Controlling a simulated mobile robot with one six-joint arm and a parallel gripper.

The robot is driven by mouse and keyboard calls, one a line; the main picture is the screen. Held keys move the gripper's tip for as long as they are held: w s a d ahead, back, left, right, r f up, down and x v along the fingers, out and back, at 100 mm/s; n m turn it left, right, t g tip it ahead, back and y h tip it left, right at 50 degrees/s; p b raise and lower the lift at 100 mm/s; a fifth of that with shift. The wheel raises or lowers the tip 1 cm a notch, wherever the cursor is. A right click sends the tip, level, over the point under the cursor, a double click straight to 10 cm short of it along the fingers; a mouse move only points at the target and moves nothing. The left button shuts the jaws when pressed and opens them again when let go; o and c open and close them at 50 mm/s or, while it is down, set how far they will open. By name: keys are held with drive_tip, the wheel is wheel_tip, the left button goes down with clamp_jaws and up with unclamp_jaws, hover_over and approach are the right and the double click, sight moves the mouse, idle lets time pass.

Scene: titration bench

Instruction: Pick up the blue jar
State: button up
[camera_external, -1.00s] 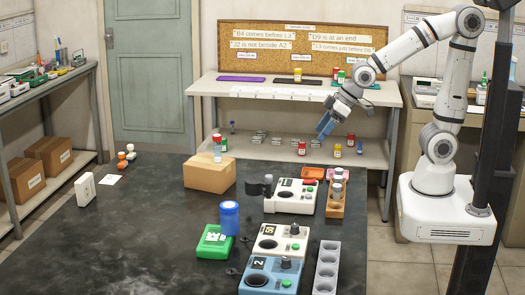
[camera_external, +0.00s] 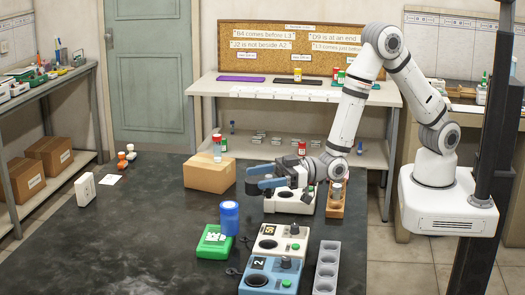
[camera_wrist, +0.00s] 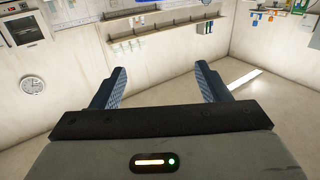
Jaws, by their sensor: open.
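The blue jar (camera_external: 229,218) stands upright on the dark bench, just right of and behind part of the green box, in the external view. My gripper (camera_external: 250,179) has blue fingers and is open and empty. It is above the bench, higher and farther back than the jar, near the white stirrer and the cardboard box. The fingers point left. In the wrist view the two blue fingers (camera_wrist: 160,88) are spread apart with nothing between them. The jar does not show in the wrist view.
A green box (camera_external: 214,243) sits beside the jar. White (camera_external: 278,243) and blue (camera_external: 268,276) devices stand to its right. A grey holed rack (camera_external: 326,268) is at right. The bench's left half is mostly clear.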

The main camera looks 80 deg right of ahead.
drive_tip(key=p, duration=0.2)
approach(236, 204)
drive_tip(key=x, duration=0.3)
drive_tip(key=shift+f+p+x, duration=0.15)
drive_tip(key=shift+p+x, duration=0.2)
drive_tip(key=shift+x, duration=0.8)
drive_tip(key=shift+f+p+x, duration=0.2)
drive_tip(key=shift+p+x, duration=0.15)
drive_tip(key=shift+x, duration=0.85)
drive_tip(key=shift+f+p+x, duration=0.15)
drive_tip(key=shift+p+x, duration=0.2)
drive_tip(key=shift+x, duration=0.8)
drive_tip(key=c, duration=1.2)
drive_tip(key=shift+r, duration=0.1)
